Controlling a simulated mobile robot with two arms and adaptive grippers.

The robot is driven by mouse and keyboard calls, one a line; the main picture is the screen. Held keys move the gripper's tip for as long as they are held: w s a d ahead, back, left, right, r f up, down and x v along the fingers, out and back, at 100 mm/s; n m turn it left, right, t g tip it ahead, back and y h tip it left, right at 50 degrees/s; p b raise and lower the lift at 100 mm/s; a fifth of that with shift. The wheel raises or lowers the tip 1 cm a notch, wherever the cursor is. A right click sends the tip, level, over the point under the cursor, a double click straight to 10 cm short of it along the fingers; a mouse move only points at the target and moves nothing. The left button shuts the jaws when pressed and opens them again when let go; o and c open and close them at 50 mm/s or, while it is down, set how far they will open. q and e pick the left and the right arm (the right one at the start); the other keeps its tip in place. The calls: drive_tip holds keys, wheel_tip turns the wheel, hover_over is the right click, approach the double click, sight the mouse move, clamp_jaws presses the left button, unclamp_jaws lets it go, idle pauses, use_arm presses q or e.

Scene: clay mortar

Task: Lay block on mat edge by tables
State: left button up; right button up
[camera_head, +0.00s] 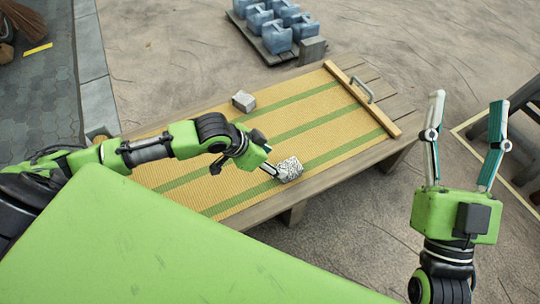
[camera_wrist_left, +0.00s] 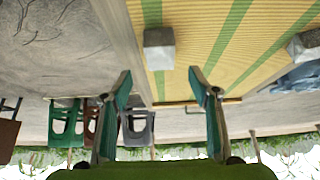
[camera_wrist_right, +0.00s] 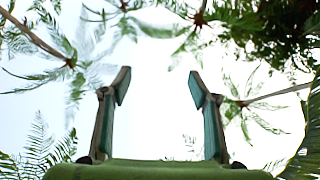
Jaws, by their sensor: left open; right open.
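A yellow mat with green stripes (camera_head: 225,194) lies on a low wooden table (camera_head: 405,110). A speckled grey-white block (camera_head: 290,169) rests near the mat's front edge; it also shows in the left wrist view (camera_wrist_left: 158,48), beyond and between the fingertips. A second pale block (camera_head: 243,101) sits near the mat's back edge. My left gripper (camera_head: 272,170) is open and tilted down beside the speckled block; contact cannot be told. My right gripper (camera_head: 467,100) is open, empty and pointing up, right of the table.
A wooden bar with a metal handle (camera_head: 362,100) lies across the mat's right end. Several blue-grey weights (camera_head: 277,36) stand on a pallet behind the table. The mat's middle is clear.

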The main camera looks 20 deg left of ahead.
use_arm(q)
drive_tip(key=w+d+r+t+h, duration=0.1)
drive_tip(key=d+r+t+h, duration=0.55)
drive_tip(key=d+r, duration=0.95)
drive_tip(key=s+a+r+n+t+y, duration=0.1)
drive_tip(key=a+r+n+t+y, duration=0.1)
drive_tip(key=a+r+t, duration=0.3)
drive_tip(key=s+a+r+n+t+y, duration=0.2)
drive_tip(key=a+r+t, duration=0.3)
drive_tip(key=r, duration=0.9)
drive_tip(key=shift+s+r+t, duration=0.15)
drive_tip(key=shift+r+t, duration=0.05)
drive_tip(key=shift+t, duration=0.25)
use_arm(e)
drive_tip(key=shift+w+f+g, duration=0.35)
drive_tip(key=shift+f, duration=0.2)
drive_tip(key=shift+w+f+g, duration=0.35)
drive_tip(key=shift+f, duration=0.2)
use_arm(q)
drive_tip(key=shift+y, duration=0.25)
